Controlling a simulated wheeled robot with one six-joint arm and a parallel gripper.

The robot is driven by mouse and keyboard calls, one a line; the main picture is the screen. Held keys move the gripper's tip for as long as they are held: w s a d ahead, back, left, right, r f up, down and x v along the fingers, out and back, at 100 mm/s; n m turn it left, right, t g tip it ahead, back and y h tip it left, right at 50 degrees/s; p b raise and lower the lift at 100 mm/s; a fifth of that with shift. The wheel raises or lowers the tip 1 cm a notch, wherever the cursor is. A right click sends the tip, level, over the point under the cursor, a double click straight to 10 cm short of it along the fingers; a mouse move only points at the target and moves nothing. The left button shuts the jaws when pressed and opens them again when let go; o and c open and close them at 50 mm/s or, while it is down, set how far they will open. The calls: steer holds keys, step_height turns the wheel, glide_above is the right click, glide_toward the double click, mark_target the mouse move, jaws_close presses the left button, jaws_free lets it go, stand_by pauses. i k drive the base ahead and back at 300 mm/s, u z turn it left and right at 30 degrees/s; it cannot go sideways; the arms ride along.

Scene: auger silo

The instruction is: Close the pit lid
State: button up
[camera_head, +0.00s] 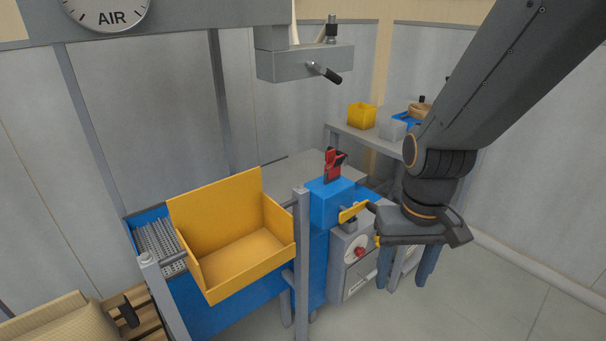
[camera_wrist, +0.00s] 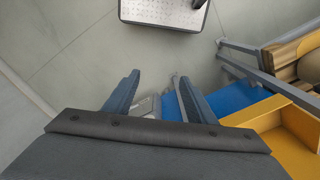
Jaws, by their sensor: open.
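A yellow box-shaped pit (camera_head: 243,262) stands open on the blue machine, with a tall yellow panel (camera_head: 215,213) upright along its back. This panel looks like the pit lid, standing raised; I cannot see its hinge clearly. A yellow part of the pit also shows at the right of the wrist view (camera_wrist: 297,127). My gripper (camera_head: 405,268) points down, to the right of the machine and well apart from the panel. Its two fingers are spread and empty, and they also show in the wrist view (camera_wrist: 158,95).
Grey posts (camera_head: 301,255) and rails stand at the pit's edges. A blue housing (camera_head: 326,205) with a red lever (camera_head: 334,167) and a yellow handle (camera_head: 353,212) lies between pit and gripper. A sack (camera_head: 55,322) rests on a pallet at lower left. The floor at right is clear.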

mark_target(279, 177)
steer(key=z, duration=0.4)
steer(key=i, duration=1.25)
steer(key=u, duration=0.55)
